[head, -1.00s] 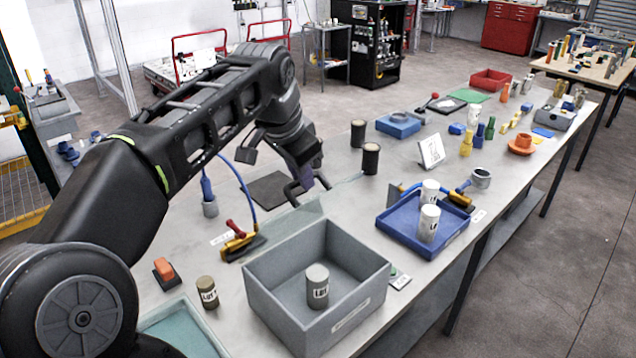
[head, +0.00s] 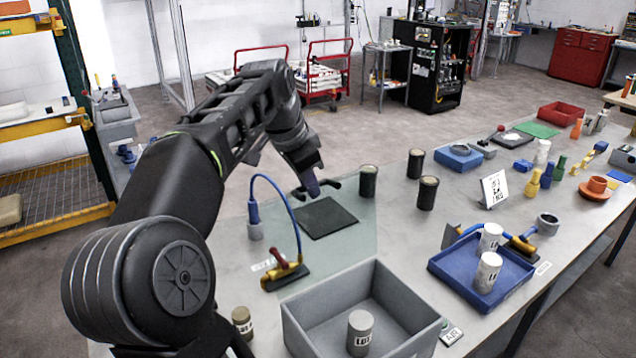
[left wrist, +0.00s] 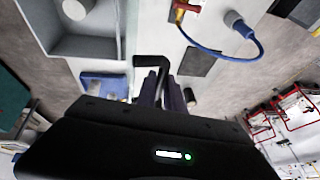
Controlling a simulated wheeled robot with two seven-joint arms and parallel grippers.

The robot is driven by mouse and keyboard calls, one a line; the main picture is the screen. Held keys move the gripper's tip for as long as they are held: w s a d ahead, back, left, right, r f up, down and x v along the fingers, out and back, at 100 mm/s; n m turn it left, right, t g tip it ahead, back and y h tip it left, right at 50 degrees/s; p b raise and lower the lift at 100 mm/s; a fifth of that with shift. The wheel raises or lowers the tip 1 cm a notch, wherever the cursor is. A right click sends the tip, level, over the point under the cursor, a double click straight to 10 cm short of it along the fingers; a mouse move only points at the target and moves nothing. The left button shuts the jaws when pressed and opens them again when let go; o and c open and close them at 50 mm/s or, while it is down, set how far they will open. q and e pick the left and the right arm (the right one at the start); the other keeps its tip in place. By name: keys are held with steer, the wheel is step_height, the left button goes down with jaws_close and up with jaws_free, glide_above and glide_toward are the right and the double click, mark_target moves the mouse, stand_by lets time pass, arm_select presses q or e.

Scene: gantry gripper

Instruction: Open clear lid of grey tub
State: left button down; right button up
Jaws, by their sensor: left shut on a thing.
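The grey tub (head: 330,302) stands at the front of the bench with its top open, and it also shows in the left wrist view (left wrist: 92,46). A white labelled cylinder (head: 360,333) stands inside it. The clear lid (head: 345,250) shows as a faint greenish sheet behind the tub; its edges are hard to make out and I cannot tell its exact tilt. My left gripper (head: 312,188) is shut on the lid's black bar handle, which shows between the fingers in the left wrist view (left wrist: 152,62). My right gripper is not in view.
A dark mat (head: 325,217) lies behind the tub, with a yellow-and-red tool (head: 286,272) on a blue cable to the left. Black canisters (head: 368,182) stand right of my gripper. A blue tray (head: 455,268) with white cylinders lies right of the tub. A brown canister (head: 242,322) stands left.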

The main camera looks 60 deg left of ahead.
arm_select(q)
steer(key=shift+s+a, duration=0.2)
steer(key=shift+a, duration=0.45)
steer(key=c, duration=1.9)
jaws_free()
steer(key=o, duration=0.3)
steer(key=shift+a+f, duration=0.2)
steer(key=shift+a, duration=0.3)
steer(key=shift+o, duration=0.7)
steer(key=shift+w+d, duration=0.1)
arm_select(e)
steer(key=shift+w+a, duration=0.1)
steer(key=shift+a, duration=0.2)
